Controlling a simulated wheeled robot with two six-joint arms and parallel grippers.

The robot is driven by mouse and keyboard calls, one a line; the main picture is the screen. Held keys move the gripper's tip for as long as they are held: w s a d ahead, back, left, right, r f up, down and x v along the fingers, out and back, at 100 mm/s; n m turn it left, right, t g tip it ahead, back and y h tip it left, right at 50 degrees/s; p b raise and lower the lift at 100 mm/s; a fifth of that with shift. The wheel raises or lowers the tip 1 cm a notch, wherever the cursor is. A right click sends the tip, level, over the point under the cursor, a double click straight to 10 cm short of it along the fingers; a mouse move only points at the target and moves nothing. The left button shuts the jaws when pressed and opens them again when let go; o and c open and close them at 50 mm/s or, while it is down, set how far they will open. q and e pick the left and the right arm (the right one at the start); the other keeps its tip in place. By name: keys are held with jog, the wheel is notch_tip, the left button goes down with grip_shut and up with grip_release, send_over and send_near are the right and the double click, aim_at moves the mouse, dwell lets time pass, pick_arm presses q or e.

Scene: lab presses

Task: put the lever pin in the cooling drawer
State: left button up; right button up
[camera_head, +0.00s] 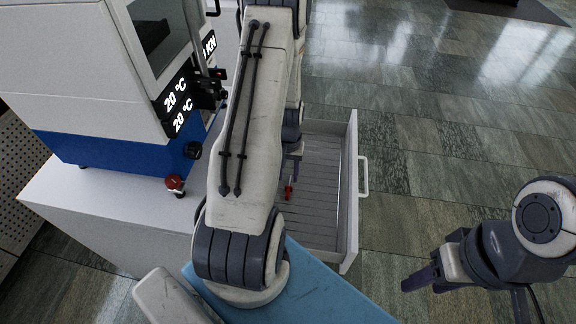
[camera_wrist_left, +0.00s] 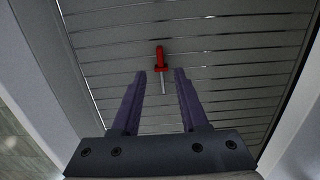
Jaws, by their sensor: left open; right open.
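The lever pin (camera_wrist_left: 160,61) has a red handle and a thin silver shaft. It lies on the slatted floor of the open drawer (camera_wrist_left: 110,15). In the head view the pin's red part (camera_head: 289,190) shows just below my left gripper. My left gripper (camera_wrist_left: 159,72) is open, with the pin beyond and between its two fingertips, apart from them. In the head view my left arm covers part of the drawer (camera_head: 350,215) and most of that gripper. My right gripper (camera_head: 412,285) is at the right, away from the drawer, its jaws open and empty.
A white and blue press (camera_head: 90,90) with two displays reading 20 °C stands on a white cabinet top (camera_head: 110,205) at the left. A red knob (camera_head: 174,182) sits at its front edge. The drawer's handle (camera_head: 364,175) faces right. Tiled floor is clear at the right.

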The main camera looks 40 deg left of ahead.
pick_arm(q)
jog(key=d+r+m, duration=0.7)
jog(key=d+r, duration=1.1)
jog(key=d, duration=0.3)
jog(key=s+d+r+m, duration=0.3)
jog(key=s+d, duration=0.2)
jog(key=s, duration=0.3)
jog(key=s+d+r+m, duration=0.3)
jog(key=s+d, duration=0.1)
jog(key=s, duration=0.3)
jog(key=shift+s+d+r+m+t+h, duration=0.25)
jog(key=shift+s+d+m+t+h, duration=0.05)
jog(key=shift+s+d, duration=0.1)
